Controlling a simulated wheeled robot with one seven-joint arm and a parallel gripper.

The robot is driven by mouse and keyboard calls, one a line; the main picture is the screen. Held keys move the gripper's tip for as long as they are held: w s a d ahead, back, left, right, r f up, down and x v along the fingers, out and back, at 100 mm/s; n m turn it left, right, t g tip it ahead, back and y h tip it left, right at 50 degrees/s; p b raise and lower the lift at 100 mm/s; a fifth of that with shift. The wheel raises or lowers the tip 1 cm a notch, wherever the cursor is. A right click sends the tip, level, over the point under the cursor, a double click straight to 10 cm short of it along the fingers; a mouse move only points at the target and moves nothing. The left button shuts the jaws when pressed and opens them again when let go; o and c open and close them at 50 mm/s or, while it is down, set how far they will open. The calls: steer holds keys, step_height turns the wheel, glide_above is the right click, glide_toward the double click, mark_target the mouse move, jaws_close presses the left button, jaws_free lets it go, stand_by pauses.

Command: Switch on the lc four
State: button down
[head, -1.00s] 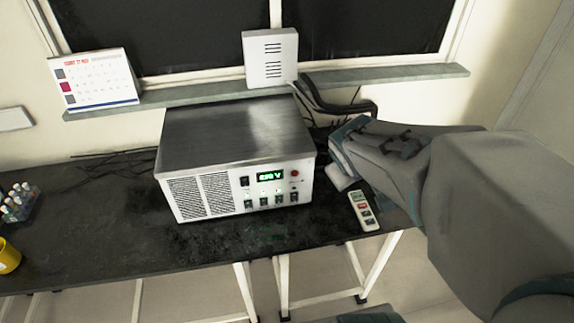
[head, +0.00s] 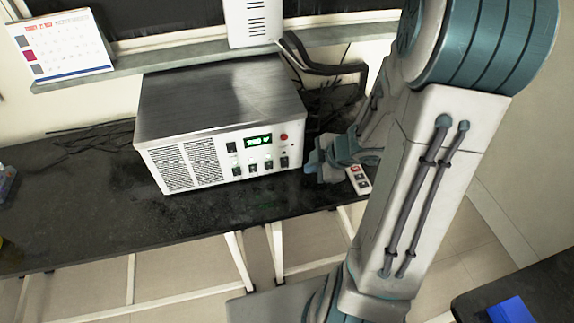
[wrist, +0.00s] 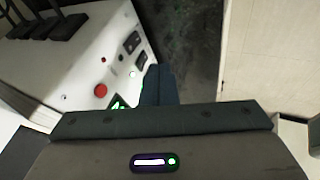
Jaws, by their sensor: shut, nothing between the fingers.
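The white power unit (head: 215,165) with a brushed metal top stands on the dark table. Its front panel has a green lit display (head: 258,140), a red button (head: 284,137) and a lower row of several dark switches (head: 268,164). Their labels are too small to read, so I cannot tell which is lc four. My gripper (head: 311,165) is shut and empty, just right of the panel's right end. In the wrist view its fingers (wrist: 158,70) point beside the panel, near two dark switches (wrist: 132,42) and the red button (wrist: 100,90). I cannot tell whether they touch.
A white remote (head: 359,180) lies on the table (head: 80,225), partly behind my arm. Loose black cables lie behind the unit. A calendar (head: 62,46) and a white box (head: 252,22) stand on the sill. The table in front of the unit is clear.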

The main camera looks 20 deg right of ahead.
mark_target(285, 162)
steer(key=shift+s, duration=0.15)
steer(key=shift+f, duration=0.15)
steer(key=b+x, duration=0.6)
steer(key=x, duration=0.4)
steer(key=shift+f, duration=0.35)
steer(key=w, duration=0.1)
steer(key=w+p, duration=0.1)
steer(key=w, duration=0.1)
steer(key=shift+r, duration=0.25)
steer(key=shift+w+f, duration=0.1)
steer(key=shift+w, duration=0.35)
